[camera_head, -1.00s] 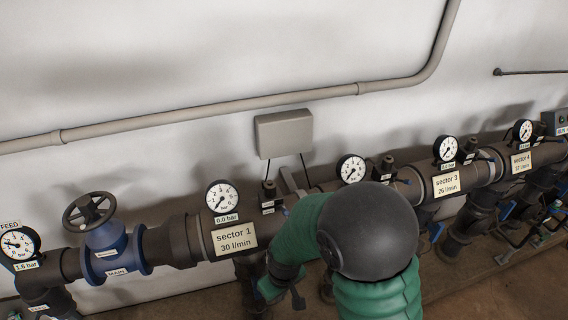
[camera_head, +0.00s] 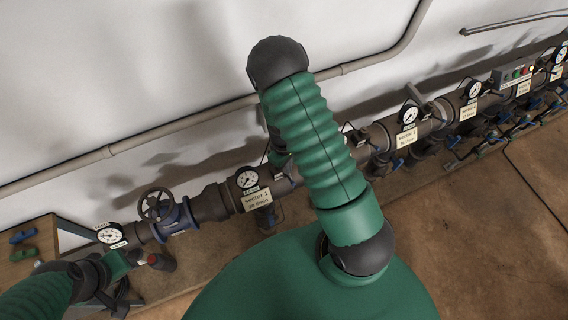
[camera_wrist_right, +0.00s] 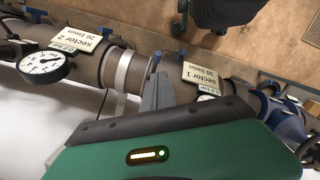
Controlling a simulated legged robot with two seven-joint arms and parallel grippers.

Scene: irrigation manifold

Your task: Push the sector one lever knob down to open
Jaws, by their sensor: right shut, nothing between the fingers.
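The sector 1 sign (camera_head: 256,199) hangs on the dark manifold pipe, right of the blue main valve (camera_head: 178,220); the sign also shows in the right wrist view (camera_wrist_right: 201,75). A dark valve part (camera_head: 265,217) is below the sign. I cannot make out the sector one lever knob clearly in either view. My right gripper (camera_wrist_right: 157,90) is shut and empty, near the pipe between the sector 1 and sector 2 signs. In the head view it is partly hidden behind my right arm. My left arm comes in at the lower left; its jaws are not clear.
The sector 1 gauge (camera_head: 247,179) is above its sign. A handwheel (camera_head: 157,205) tops the main valve. More sectors continue to the right, with a control box (camera_head: 515,75). A conduit (camera_head: 215,118) crosses the wall. Brown floor (camera_head: 450,230) is open at the lower right.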

